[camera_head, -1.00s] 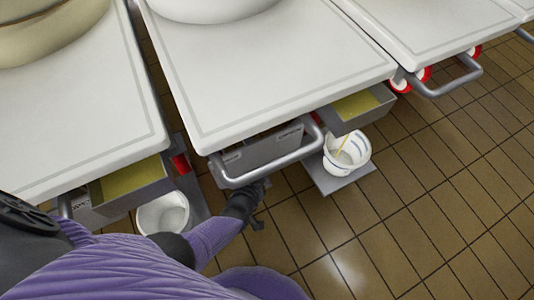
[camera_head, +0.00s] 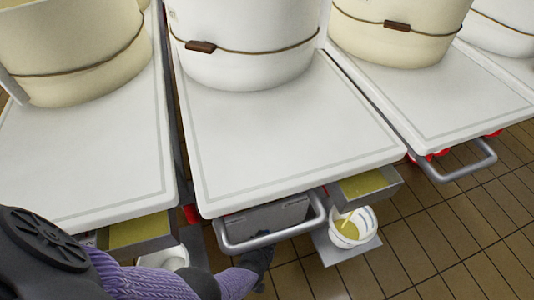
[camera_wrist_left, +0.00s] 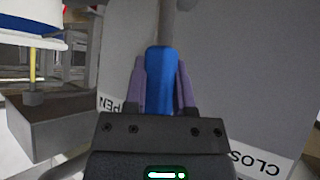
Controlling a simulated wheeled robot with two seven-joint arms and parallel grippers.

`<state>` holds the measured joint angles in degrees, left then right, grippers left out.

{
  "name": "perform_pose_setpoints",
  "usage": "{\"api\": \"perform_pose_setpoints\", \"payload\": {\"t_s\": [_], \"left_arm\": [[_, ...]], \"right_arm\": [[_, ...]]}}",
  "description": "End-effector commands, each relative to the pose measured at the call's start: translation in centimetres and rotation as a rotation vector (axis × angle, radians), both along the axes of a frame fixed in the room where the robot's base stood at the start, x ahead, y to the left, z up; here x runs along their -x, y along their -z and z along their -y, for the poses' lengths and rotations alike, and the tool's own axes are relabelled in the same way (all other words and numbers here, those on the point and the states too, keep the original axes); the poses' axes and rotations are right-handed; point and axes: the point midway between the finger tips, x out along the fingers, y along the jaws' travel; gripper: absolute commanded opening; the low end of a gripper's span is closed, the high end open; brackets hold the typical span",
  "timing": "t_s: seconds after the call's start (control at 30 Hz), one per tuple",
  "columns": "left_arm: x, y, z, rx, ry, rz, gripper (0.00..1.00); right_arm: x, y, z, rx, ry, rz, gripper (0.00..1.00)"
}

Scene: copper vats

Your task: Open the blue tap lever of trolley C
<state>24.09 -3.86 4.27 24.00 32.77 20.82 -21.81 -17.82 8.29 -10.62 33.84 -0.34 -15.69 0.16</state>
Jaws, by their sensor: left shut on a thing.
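The blue tap lever (camera_wrist_left: 158,78) stands between the two purple fingers of my left gripper (camera_wrist_left: 161,64) in the left wrist view, and the fingers are shut on it. A grey panel behind it carries a partly hidden OPEN label (camera_wrist_left: 118,104) at left and a CLOSE label (camera_wrist_left: 262,162) at lower right. In the head view my left gripper (camera_head: 260,258) is low, just below the handle of the middle trolley (camera_head: 285,130); the lever is hidden there. I cannot read a trolley letter. My right gripper is not in view.
A metal handle (camera_head: 272,238) sticks out above my left gripper. A white bucket (camera_head: 366,222) holding yellow liquid stands on a grey plate to the right, under a tray of yellow liquid (camera_head: 362,185). Another bucket (camera_head: 172,257) stands left, partly behind my arm.

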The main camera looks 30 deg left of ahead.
Motion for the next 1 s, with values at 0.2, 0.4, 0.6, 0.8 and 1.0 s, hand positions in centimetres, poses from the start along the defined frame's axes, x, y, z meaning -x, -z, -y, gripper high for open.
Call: {"api": "perform_pose_setpoints", "payload": {"t_s": [0.2,0.4,0.6,0.8,1.0], "left_arm": [[0.0,0.0,0.1,0.002,0.001,0.001,0.62],[0.0,0.0,0.0,0.001,0.0,0.0,0.67],[1.5,-2.4,0.5,0.003,-0.001,0.006,0.67],[5.2,-5.9,1.5,0.003,-0.001,0.007,0.67],[7.1,-6.7,2.0,0.001,0.001,0.003,0.67]], "right_arm": [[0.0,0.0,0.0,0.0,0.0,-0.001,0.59],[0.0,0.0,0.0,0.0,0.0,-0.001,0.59],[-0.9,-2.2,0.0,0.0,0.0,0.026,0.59],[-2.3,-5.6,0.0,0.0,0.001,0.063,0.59],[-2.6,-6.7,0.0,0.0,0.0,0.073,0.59]]}}
